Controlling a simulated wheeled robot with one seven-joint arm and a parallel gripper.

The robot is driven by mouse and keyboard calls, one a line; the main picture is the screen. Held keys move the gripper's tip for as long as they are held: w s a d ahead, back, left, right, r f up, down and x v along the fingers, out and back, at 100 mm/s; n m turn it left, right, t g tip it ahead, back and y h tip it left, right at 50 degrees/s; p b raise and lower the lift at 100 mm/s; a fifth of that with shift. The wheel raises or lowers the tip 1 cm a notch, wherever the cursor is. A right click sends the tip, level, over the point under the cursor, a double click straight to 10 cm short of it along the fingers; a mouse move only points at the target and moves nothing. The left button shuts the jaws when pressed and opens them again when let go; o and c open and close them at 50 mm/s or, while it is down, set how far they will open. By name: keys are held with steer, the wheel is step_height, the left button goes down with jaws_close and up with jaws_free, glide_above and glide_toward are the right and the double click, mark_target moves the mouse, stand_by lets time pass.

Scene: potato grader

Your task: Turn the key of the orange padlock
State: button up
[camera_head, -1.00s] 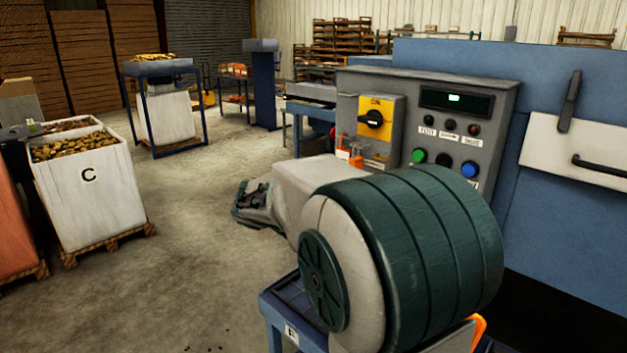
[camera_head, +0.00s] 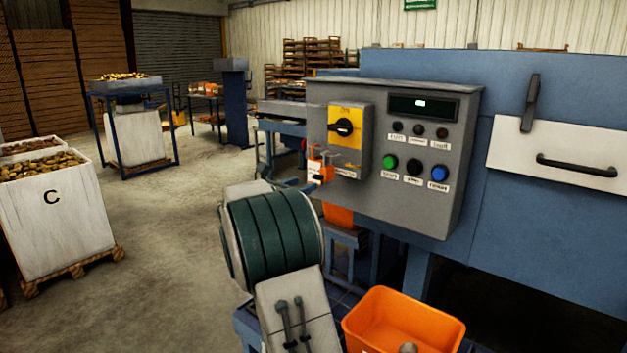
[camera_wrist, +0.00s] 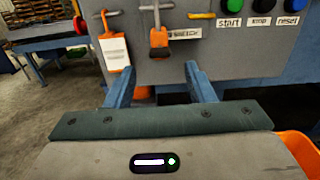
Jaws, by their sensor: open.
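The orange padlock (camera_wrist: 158,40) hangs from a metal hook on the front of the grey control panel, at top centre in the wrist view. Its lower part looks dark; I cannot make out the key clearly. It is small in the head view (camera_head: 329,158), below the yellow switch plate. Beside it on the left hangs an orange and white tag (camera_wrist: 116,56), also on a hook. My gripper (camera_wrist: 160,76) is open and empty, its two blue fingers wide apart, pointing at the panel below the padlock. The padlock lies between the fingers' directions, not touched as far as I see.
The yellow plate with a black rotary switch (camera_head: 344,127) sits above the padlock. Green (camera_head: 390,162), black and blue buttons are to its right. An orange bin (camera_head: 404,318) stands below at front right. A crate of potatoes (camera_head: 60,225) stands far left, with open floor between.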

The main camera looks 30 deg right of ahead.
mark_target(315, 178)
steer(key=x, duration=0.6)
steer(key=c, duration=1)
